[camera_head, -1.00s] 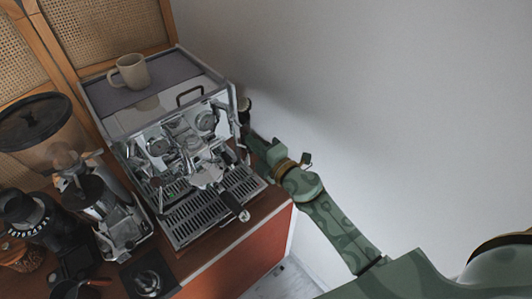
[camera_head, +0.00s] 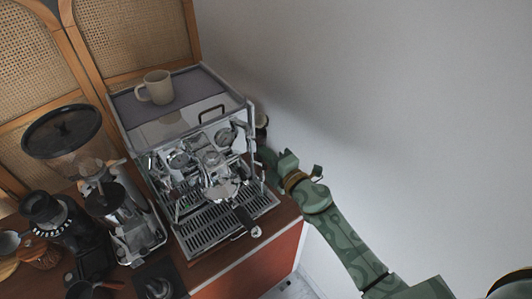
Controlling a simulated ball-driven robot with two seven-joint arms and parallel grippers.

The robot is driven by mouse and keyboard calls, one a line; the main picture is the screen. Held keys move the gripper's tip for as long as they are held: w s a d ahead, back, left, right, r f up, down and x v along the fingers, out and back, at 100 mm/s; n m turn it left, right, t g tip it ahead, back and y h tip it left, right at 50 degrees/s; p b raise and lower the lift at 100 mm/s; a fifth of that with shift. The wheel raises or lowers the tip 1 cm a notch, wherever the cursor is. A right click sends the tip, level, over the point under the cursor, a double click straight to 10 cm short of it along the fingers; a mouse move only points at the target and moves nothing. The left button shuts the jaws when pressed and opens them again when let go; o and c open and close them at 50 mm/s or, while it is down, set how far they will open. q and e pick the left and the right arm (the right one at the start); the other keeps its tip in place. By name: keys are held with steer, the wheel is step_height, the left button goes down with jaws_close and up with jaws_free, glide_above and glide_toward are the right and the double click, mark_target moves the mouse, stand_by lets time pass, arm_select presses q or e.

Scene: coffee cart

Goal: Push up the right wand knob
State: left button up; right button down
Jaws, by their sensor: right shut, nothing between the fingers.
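The espresso machine (camera_head: 190,135) stands on the wooden cart, its chrome front facing down in the picture. A dark round knob (camera_head: 261,121) shows at its right side, close to the wall; it appears to be the right wand knob, and its tilt is hard to tell. My right gripper (camera_head: 264,154) comes in from the lower right, just below this knob beside the machine's right front corner. It is shut with nothing in it. Its tips are dark and partly hidden, so I cannot tell whether they touch the knob. My left gripper is out of view.
A beige mug (camera_head: 158,88) stands on top of the machine. A grinder (camera_head: 62,135) stands at the left. The wall (camera_head: 400,110) is close on the right.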

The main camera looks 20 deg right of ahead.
steer(key=v, duration=0.8)
steer(key=shift+s+f+b, duration=0.3)
steer(key=shift+f, duration=0.05)
steer(key=shift+w+d, duration=0.1)
stand_by(0.6)
